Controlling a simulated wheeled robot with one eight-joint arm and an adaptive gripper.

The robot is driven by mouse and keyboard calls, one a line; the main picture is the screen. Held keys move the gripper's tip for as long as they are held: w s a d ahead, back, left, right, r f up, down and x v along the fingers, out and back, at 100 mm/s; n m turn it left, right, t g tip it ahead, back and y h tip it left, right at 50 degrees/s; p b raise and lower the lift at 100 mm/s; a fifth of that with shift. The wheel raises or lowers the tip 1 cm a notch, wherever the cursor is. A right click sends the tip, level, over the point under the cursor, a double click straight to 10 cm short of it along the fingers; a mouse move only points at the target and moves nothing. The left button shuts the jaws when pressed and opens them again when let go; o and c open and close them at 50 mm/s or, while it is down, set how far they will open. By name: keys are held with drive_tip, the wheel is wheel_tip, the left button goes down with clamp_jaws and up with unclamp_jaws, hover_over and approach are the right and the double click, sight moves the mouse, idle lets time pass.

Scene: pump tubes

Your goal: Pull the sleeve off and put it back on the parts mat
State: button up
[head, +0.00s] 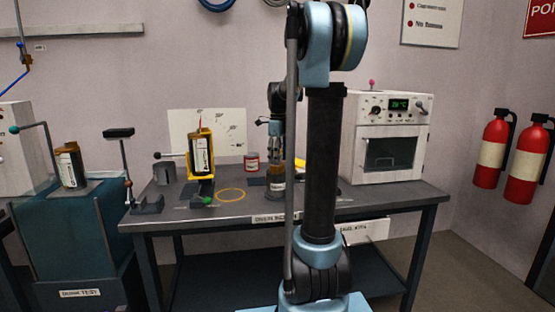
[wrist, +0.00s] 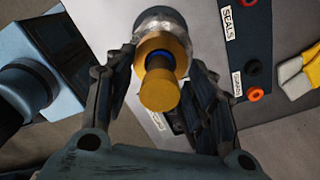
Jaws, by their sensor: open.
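My gripper (wrist: 163,68) is open in the wrist view, its two dark fingers on either side of a brass-coloured part. The part has a round knob-like end (wrist: 160,92) nearest the camera, a blue band, and a wider brass collar (wrist: 161,44) beyond it. A silvery or clear body lies behind the collar. I cannot tell for sure which piece is the sleeve. In the head view my gripper points down over a labelled brownish item (head: 277,186) on the bench, partly hidden by my arm. The dark parts mat (wrist: 246,45) lies right of the gripper, with a "SEALS" label.
A red can (head: 252,161) and white oven (head: 390,135) stand nearby.

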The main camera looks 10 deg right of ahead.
drive_tip(key=shift+f, duration=0.15)
drive_tip(key=shift+c, duration=0.2)
clamp_jaws()
idle(0.3)
drive_tip(key=shift+r, duration=0.8)
idle(0.6)
drive_tip(key=shift+r, duration=2.1)
drive_tip(key=shift+s, duration=0.1)
